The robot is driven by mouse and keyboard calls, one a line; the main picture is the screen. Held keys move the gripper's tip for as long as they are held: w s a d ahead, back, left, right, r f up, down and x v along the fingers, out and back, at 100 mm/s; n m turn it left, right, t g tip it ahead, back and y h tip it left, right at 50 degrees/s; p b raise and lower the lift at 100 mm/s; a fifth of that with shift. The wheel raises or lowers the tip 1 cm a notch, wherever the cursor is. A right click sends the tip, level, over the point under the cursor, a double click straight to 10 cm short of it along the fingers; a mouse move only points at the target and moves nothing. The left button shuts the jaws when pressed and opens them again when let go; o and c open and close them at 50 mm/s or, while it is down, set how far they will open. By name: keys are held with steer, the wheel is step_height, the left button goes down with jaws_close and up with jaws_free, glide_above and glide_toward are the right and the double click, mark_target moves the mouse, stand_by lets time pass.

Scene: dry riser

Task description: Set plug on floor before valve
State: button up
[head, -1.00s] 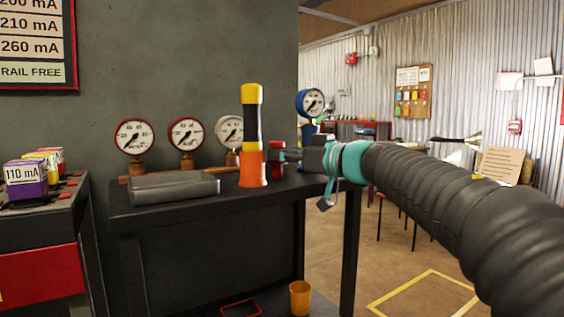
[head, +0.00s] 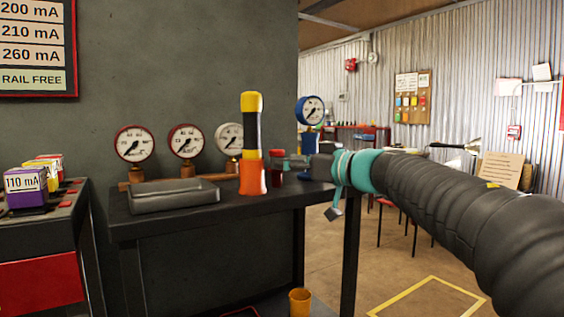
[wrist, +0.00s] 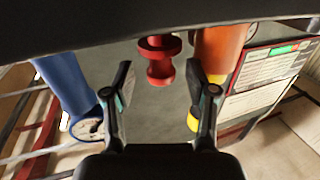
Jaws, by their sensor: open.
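A red spool-shaped piece, apparently the plug (wrist: 158,62), stands ahead of and between my fingertips in the wrist view. In the head view the red plug (head: 276,177) is on the dark bench, partly hidden by my gripper (head: 298,163). My gripper, also in the wrist view (wrist: 160,78), is open and empty, its two fingers apart with the plug beyond their tips. I cannot tell whether the fingers touch it. No part is clearly recognisable as the valve.
An orange, black and yellow post (head: 252,150) stands close beside the plug. A blue gauge (head: 311,110) stands behind my gripper. Below are an orange cup (head: 300,302) and a yellow floor outline (head: 428,297).

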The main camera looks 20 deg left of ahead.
steer(key=p+v, duration=0.1)
steer(key=v, duration=0.9)
steer(key=shift+d+r, duration=0.1)
steer(key=shift+d, duration=0.05)
